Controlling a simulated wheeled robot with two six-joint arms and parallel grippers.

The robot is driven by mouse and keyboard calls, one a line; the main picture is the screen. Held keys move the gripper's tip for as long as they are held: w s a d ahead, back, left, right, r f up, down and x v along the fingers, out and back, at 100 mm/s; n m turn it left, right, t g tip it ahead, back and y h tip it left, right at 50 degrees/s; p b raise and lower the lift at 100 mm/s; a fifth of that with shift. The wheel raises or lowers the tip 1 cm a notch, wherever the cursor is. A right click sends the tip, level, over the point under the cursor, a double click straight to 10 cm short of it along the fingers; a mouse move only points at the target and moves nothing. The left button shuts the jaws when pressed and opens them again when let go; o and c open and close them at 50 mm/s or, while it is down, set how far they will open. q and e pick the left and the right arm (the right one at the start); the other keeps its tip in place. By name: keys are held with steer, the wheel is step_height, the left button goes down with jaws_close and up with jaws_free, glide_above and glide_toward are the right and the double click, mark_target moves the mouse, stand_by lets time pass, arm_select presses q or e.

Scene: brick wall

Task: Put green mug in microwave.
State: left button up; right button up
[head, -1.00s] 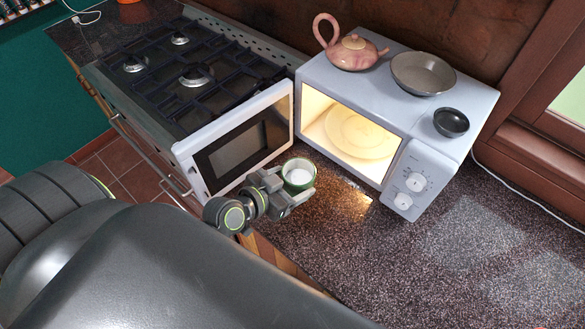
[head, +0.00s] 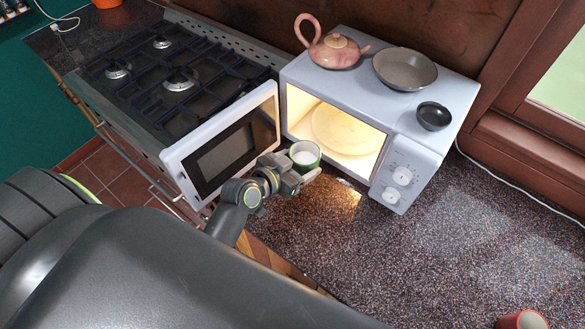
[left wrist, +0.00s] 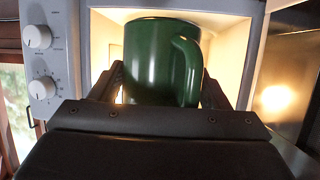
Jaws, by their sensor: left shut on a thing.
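The green mug (head: 305,156), white inside, is upright in my left gripper (head: 296,172). The left gripper is shut on it in front of the microwave's opening. In the left wrist view the mug (left wrist: 155,62) sits between the fingers (left wrist: 160,92), its handle toward the right, with the lit opening behind it. The white microwave (head: 419,158) stands on the counter with its door (head: 184,160) swung wide open to the left. Its lit inside holds a round turntable plate (head: 345,132). My right gripper is not in view.
A pink teapot (head: 335,52), a grey pan (head: 405,70) and a small black bowl (head: 434,116) stand on top of the microwave. A gas stove (head: 178,85) is at the left. A red mug (head: 522,320) shows at the bottom right. The dark speckled counter (head: 420,260) is mostly clear.

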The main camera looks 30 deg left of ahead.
mark_target(312, 152)
arm_select(q)
steer(key=w, duration=0.2)
steer(key=w+d, duration=0.1)
steer(key=w, duration=0.1)
steer(key=shift+w+f, duration=0.1)
steer(key=shift+w+d+f+b, duration=0.1)
steer(key=shift+w+d+b, duration=0.5)
steer(key=shift+w, duration=1.6)
steer(key=shift+w+d+b, duration=0.25)
steer(key=shift+w+b, duration=0.75)
steer(key=shift+w, duration=1.2)
steer(key=shift+w+d+f+b, duration=0.1)
steer(key=shift+w+d+b, duration=0.5)
steer(key=shift+w, duration=1.6)
steer(key=shift+w+d+b, duration=0.15)
steer(key=shift+w+b, duration=0.75)
steer(key=shift+w, duration=0.4)
steer(key=shift+w+d+b, duration=0.1)
steer(key=shift+w+b, duration=0.8)
steer(key=shift+w, duration=0.4)
steer(key=shift+f+b, duration=0.3)
steer(key=shift+f, duration=0.2)
steer(key=shift+f, duration=0.35)
steer(key=o, duration=1.4)
steer(key=shift+c, duration=0.2)
steer(key=shift+s+f, duration=0.1)
steer(key=shift+f, duration=0.05)
steer(key=shift+b, duration=0.3)
